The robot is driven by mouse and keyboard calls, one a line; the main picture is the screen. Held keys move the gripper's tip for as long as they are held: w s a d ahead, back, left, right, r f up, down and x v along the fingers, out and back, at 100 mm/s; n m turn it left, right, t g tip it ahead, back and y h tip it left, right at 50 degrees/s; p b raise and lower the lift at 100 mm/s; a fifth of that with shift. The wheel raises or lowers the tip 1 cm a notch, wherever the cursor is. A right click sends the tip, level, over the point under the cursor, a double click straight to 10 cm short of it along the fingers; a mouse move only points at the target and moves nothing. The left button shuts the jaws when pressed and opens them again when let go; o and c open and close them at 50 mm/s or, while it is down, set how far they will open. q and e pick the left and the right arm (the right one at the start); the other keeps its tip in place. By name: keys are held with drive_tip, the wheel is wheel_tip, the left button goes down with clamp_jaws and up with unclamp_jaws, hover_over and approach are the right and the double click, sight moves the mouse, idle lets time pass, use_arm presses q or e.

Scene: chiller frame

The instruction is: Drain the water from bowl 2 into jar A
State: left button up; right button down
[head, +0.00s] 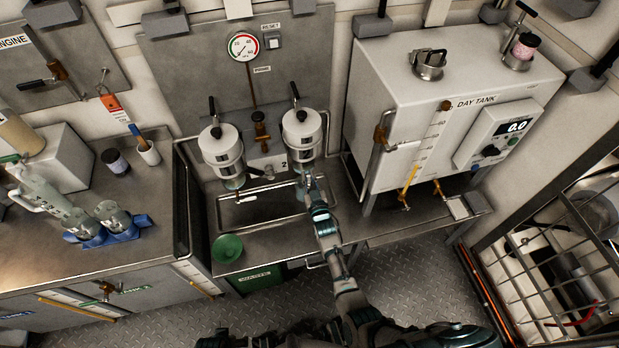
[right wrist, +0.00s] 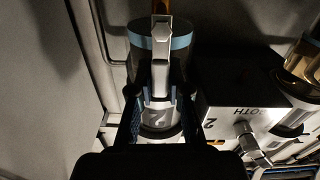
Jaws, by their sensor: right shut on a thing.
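Bowl 2 (head: 301,155) is the glass under the right white filter canister (head: 301,127), beside the number 2. My right gripper (head: 312,192) is just below it. In the right wrist view the right gripper (right wrist: 158,105) is shut on a pale, slim handle-like part (right wrist: 160,65). Behind that is a grey cylinder with a blue band (right wrist: 179,42). I cannot tell whether the part belongs to bowl 2 or to a jar. Clear glass vessels (head: 112,216) stand in a blue holder on the left bench; I cannot read which is jar A.
The left filter canister (head: 221,145) hangs beside bowl 2, above the metal sink tray (head: 258,213). A green funnel-like dish (head: 228,248) sits at the tray's front left, above the waste bin (head: 255,281). The day tank (head: 425,105) stands close on the right.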

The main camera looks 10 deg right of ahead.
drive_tip(key=shift+s+a+f, duration=0.15)
drive_tip(key=shift+a+f, duration=0.1)
drive_tip(key=shift+f, duration=0.2)
drive_tip(key=c, duration=1.1)
unclamp_jaws()
drive_tip(key=shift+a+r, duration=0.1)
drive_tip(key=shift+r, duration=0.05)
drive_tip(key=s, duration=1.1)
drive_tip(key=shift+s, duration=0.3)
drive_tip(key=shift+d, duration=0.2)
